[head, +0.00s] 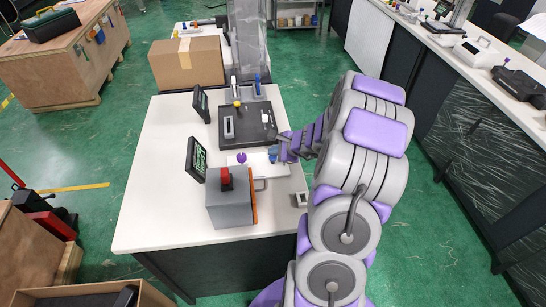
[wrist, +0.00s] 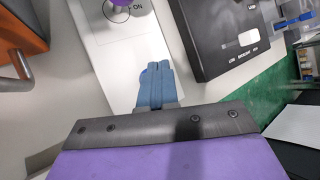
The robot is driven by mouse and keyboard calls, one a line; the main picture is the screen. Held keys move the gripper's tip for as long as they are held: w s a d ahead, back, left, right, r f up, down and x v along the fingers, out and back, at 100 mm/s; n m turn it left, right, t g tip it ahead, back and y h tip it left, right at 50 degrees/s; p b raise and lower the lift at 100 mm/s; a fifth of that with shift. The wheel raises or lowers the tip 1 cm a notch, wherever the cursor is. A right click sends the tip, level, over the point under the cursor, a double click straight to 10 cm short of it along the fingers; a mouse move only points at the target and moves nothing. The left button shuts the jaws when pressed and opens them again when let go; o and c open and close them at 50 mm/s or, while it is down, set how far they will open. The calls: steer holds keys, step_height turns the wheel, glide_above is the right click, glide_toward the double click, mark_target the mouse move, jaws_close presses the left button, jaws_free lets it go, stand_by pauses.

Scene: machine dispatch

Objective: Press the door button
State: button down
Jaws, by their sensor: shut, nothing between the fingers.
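No label that I can read marks a door button. A white panel (head: 240,172) on the table carries a purple knob (head: 241,158); the panel (wrist: 112,50) and knob (wrist: 125,4) also show in the wrist view. My gripper (head: 275,155) reaches in from the right over the panel's right end. Its blue-grey fingers (wrist: 154,78) are together and empty. A bit of brighter blue shows behind the fingertips, mostly hidden; I cannot tell whether they touch it. A red button (head: 226,177) tops a grey box (head: 229,208) with an orange side.
A black control panel (head: 247,124) with a yellow knob and white switches lies behind the white panel. Two small screens (head: 201,104) (head: 196,159) stand at its left. A cardboard box (head: 187,63) sits at the back. The table's left part is clear.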

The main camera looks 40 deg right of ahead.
mark_target(275, 158)
steer(key=shift+f+b, duration=0.5)
steer(key=shift+f, duration=0.05)
stand_by(0.6)
steer(key=shift+r, duration=0.15)
steer(key=shift+r+p, duration=0.85)
steer(key=shift+r, duration=0.1)
step_height(275, 158, up, 5)
steer(key=p, duration=0.4)
stand_by(0.9)
